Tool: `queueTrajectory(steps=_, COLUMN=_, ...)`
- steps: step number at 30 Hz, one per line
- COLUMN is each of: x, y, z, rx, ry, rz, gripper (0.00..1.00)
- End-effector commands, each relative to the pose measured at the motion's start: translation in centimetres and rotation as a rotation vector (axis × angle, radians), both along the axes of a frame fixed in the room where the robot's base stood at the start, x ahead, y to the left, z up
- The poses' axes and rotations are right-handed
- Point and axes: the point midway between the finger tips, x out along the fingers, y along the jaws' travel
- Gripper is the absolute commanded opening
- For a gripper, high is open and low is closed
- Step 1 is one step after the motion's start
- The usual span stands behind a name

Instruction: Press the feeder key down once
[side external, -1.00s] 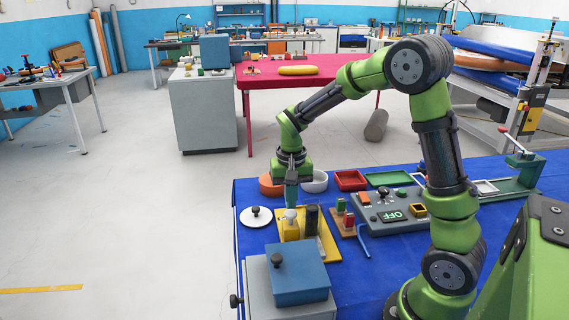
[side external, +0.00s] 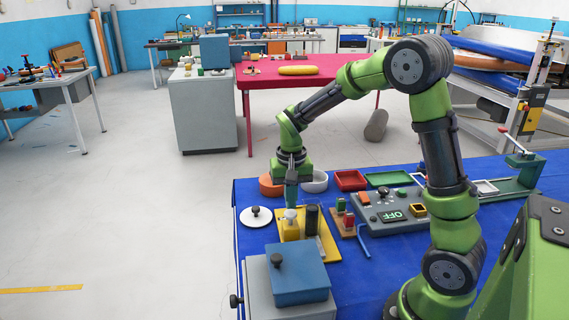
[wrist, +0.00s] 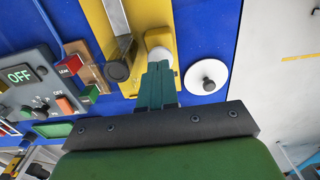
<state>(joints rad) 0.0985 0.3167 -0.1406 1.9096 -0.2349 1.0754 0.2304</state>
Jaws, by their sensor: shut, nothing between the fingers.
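A yellow plate (side external: 325,243) lies on the blue-covered table and carries a yellow block with a white round cap (side external: 290,214), a dark upright post (side external: 311,218) and a metal strip. In the wrist view the white cap (wrist: 160,55) shows just beyond the fingertips, and the metal lever strip (wrist: 117,20) ends in a black knob (wrist: 118,71). No label shows which part is the feeder key. My gripper (side external: 291,204) is shut and empty, pointing down directly above the white cap. In the wrist view its fingertips (wrist: 159,68) partly cover the cap; I cannot tell whether they touch it.
A white disc with a black knob (side external: 256,212) lies left of the plate. Red and green blocks on a stand (side external: 344,220) and a grey control panel reading OFF (side external: 376,213) are to the right. A blue box (side external: 297,284) stands in front, and bowls and trays behind.

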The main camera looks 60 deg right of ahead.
Motion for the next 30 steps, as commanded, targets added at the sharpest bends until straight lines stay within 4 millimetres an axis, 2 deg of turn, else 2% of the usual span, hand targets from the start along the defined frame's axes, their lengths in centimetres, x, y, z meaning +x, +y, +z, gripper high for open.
queueTrajectory(steps=30, x=0.0, y=0.0, z=-1.5, rx=0.0, ry=0.001, rz=0.001, gripper=0.0)
